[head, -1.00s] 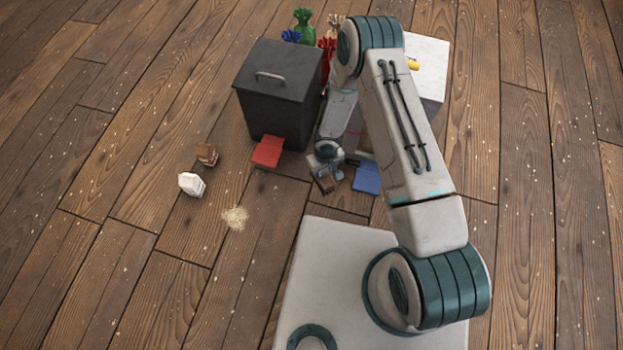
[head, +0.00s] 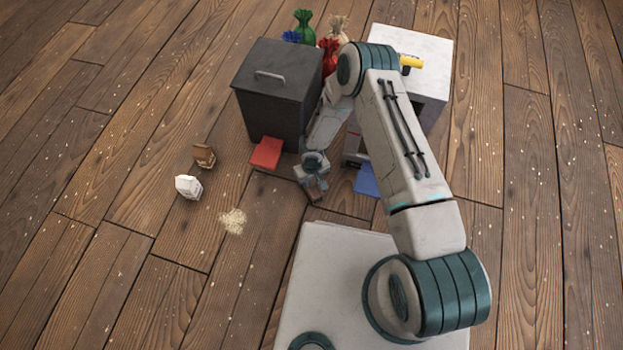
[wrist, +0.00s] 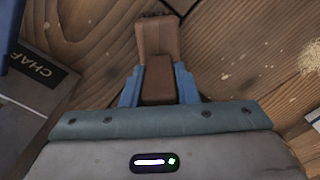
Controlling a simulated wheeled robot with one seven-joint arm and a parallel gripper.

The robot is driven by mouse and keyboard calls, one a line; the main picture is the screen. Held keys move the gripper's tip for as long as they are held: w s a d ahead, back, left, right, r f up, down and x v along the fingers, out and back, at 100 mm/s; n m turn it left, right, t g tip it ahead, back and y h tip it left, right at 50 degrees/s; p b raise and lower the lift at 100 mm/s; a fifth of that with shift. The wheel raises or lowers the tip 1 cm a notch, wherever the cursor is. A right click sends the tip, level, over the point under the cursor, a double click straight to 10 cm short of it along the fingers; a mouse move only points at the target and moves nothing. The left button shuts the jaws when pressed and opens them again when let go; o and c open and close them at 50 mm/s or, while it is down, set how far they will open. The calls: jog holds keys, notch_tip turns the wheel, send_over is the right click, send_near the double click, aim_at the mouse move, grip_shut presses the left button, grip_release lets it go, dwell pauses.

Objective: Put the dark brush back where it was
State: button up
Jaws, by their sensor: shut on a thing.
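My gripper (wrist: 158,88) is shut on a brown brush (wrist: 157,42) with dark bristles at its far end. The brush is gripped between the two blue fingers and points away from the wrist. In the head view my gripper (head: 315,184) is low over the floor, in front of the dark bin and between the red and blue flat pieces. The held brush (head: 313,196) shows only as a small brown patch there, partly hidden by the gripper. I cannot tell whether it touches the floor.
A dark lidded bin (head: 272,100) stands behind a red piece (head: 265,153). A blue piece (head: 366,181) lies right. A brown item (head: 204,155), a white item (head: 188,187) and pale crumbs (head: 232,221) lie left. A white-topped cabinet (head: 425,50) stands behind my arm. Front-left floor is clear.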

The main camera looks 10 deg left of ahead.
jog(key=o, duration=1)
jog(key=shift+f, duration=0.1)
jog(key=shift+o, duration=0.2)
